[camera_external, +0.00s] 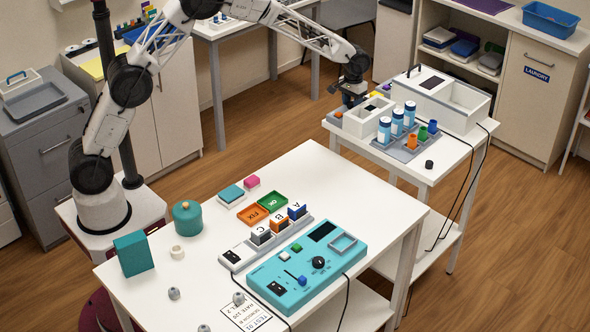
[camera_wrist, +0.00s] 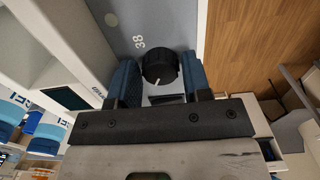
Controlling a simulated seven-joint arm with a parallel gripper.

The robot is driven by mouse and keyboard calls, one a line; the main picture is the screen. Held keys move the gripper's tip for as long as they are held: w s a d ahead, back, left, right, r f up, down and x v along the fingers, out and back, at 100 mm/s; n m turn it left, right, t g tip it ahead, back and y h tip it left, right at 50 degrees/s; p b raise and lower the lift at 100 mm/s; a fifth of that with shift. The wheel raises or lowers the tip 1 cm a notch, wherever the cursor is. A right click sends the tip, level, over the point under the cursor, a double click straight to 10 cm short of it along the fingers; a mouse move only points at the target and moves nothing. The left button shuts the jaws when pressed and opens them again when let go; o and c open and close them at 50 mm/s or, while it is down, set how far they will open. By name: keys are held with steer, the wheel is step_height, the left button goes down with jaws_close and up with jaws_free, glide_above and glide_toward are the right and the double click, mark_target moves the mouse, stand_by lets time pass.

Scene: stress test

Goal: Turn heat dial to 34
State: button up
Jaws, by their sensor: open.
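In the wrist view a round black dial (camera_wrist: 160,67) with a white pointer line sits on a grey panel (camera_wrist: 175,25). The number 38 (camera_wrist: 139,42) is printed beside it. My gripper (camera_wrist: 160,75) has its blue-padded fingers on either side of the dial, apart from each other. Whether the pads touch the dial is unclear. In the external view my gripper (camera_external: 348,98) is low over the far left end of the side table (camera_external: 440,160), at the white open box (camera_external: 370,117). The dial between the fingers is hidden there.
A larger white device (camera_external: 440,98) stands right of my gripper. Blue-labelled bottles (camera_external: 397,122) and coloured cups (camera_external: 423,132) stand in front of it. The near table holds a teal panel (camera_external: 290,280) with another black knob (camera_external: 318,262). Cables hang from the side table.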

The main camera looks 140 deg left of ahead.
steer(key=shift+c, duration=0.4)
steer(key=c, duration=0.6)
steer(key=shift+m, duration=0.3)
steer(key=m, duration=0.5)
steer(key=shift+m, duration=0.3)
steer(key=m, duration=0.5)
steer(key=shift+m, duration=0.3)
steer(key=shift+r, duration=0.1)
steer(key=o, duration=0.7)
